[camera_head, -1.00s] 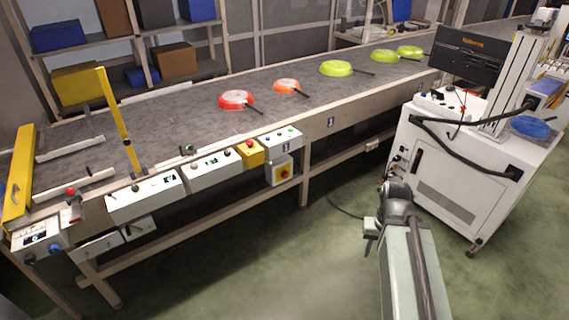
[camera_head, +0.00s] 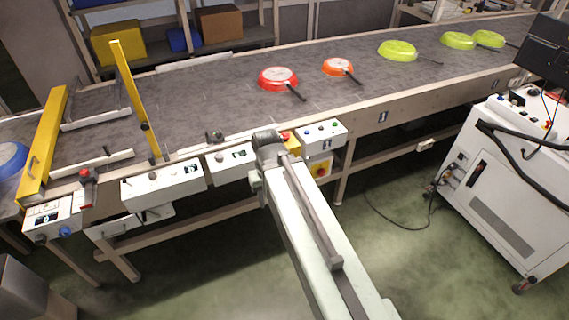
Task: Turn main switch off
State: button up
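A red rotary knob on a yellow plate, which looks like the main switch (camera_head: 320,170), sits on a small white box under the conveyor's front edge. Its handle is too small to read its position. My gripper (camera_head: 257,182) is to the left of this switch, in front of the row of control boxes. It is small and partly hidden by my arm, so its fingers cannot be made out. My arm covers part of the yellow box with a red button (camera_head: 290,142), above and left of the switch.
White control boxes (camera_head: 163,186) line the conveyor's (camera_head: 215,98) front edge. A box with coloured buttons (camera_head: 322,133) sits above the switch. Several pans, including a red one (camera_head: 278,79), lie on the belt. A white cabinet (camera_head: 500,190) stands at right. Green floor (camera_head: 400,245) between is mostly free.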

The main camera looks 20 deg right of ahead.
aim_at(321, 172)
jog(key=u, duration=0.35)
jog(key=i, duration=0.55)
jog(key=u, duration=0.35)
jog(key=k, duration=0.85)
jog(key=u, duration=0.15)
jog(key=i, duration=0.85)
jog(key=z, duration=0.05)
